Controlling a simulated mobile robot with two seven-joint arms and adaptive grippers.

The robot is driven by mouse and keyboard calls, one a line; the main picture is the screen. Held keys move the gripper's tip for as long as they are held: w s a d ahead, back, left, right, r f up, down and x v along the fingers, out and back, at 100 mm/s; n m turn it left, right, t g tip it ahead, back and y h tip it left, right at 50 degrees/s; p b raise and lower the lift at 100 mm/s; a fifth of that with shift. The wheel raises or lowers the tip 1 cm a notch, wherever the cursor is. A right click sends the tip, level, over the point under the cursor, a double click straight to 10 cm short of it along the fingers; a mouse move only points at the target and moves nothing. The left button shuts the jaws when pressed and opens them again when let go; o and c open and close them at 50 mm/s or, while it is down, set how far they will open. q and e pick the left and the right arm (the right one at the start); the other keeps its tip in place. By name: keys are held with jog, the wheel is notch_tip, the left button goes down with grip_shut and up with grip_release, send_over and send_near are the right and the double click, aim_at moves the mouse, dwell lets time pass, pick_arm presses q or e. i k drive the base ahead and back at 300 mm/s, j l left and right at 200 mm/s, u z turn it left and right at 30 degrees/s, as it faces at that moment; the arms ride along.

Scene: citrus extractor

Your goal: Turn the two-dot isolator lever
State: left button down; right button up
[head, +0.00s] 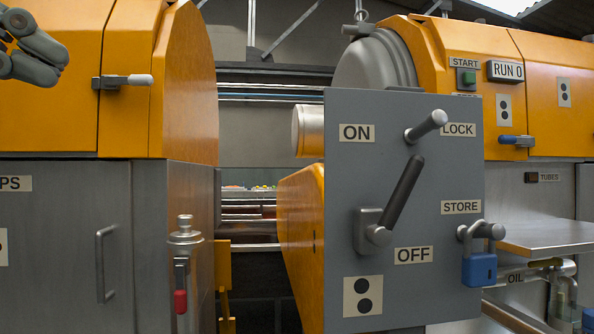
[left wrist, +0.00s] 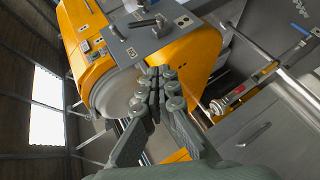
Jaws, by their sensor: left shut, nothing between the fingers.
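The isolator panel (head: 340,180) is a grey plate with ON, OFF, LOCK and STORE labels. A two-dot plate (head: 363,296) sits at its lower left. The dark isolator lever (head: 401,195) slants up and right from its pivot, its end below the LOCK peg (head: 426,125). A blue padlock (head: 479,269) hangs at the STORE peg (head: 481,231). My left gripper (head: 62,62) is at the top left, well apart from the panel, shut and empty. In the left wrist view its closed fingers (left wrist: 160,88) show with the panel (left wrist: 138,42) beyond. My right gripper is not seen.
Orange machine housings stand on both sides. A steel shelf (head: 545,236) juts out at the right. Open space lies before the panel.

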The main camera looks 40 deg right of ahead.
aim_at(380, 235)
jog(key=l, duration=0.95)
jog(key=k+l, duration=0.25)
jog(key=l, duration=0.15)
